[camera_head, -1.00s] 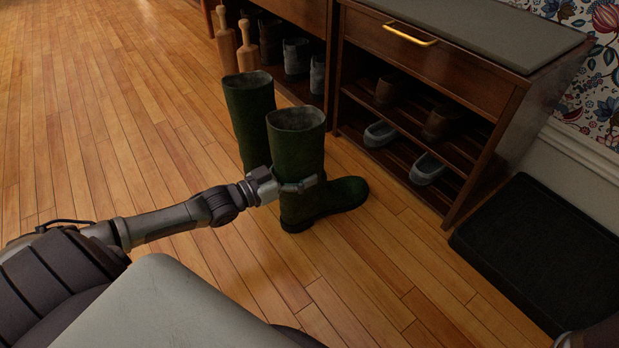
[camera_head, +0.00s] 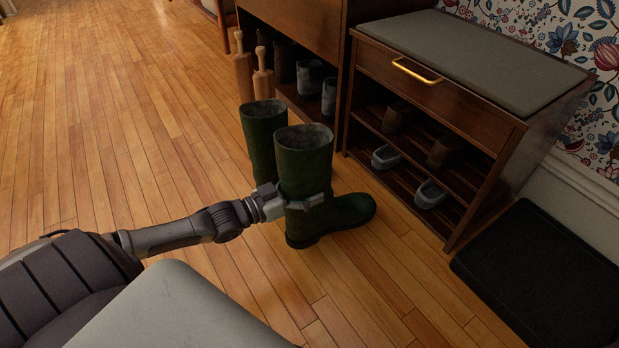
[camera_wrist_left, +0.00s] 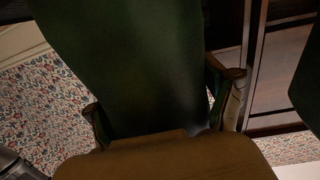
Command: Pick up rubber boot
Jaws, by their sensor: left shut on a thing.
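A dark green rubber boot (camera_head: 303,165) is upright in the head view, its toe to the right. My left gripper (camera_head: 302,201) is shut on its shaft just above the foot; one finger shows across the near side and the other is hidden. In the left wrist view the green shaft (camera_wrist_left: 140,65) fills the middle, with the fingers of my left gripper (camera_wrist_left: 160,108) on either side. A second green boot (camera_head: 263,130) stands just behind, partly hidden by the held one. I cannot tell clearly whether the held boot's sole touches the floor. My right gripper is not in view.
A dark wooden shoe bench (camera_head: 497,110) with a grey top and shoes on its shelves stands at the right. A black mat (camera_head: 540,265) lies at the lower right. Two wooden pin-like posts (camera_head: 262,80) stand behind the boots. The wooden floor at left (camera_head: 100,150) is clear.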

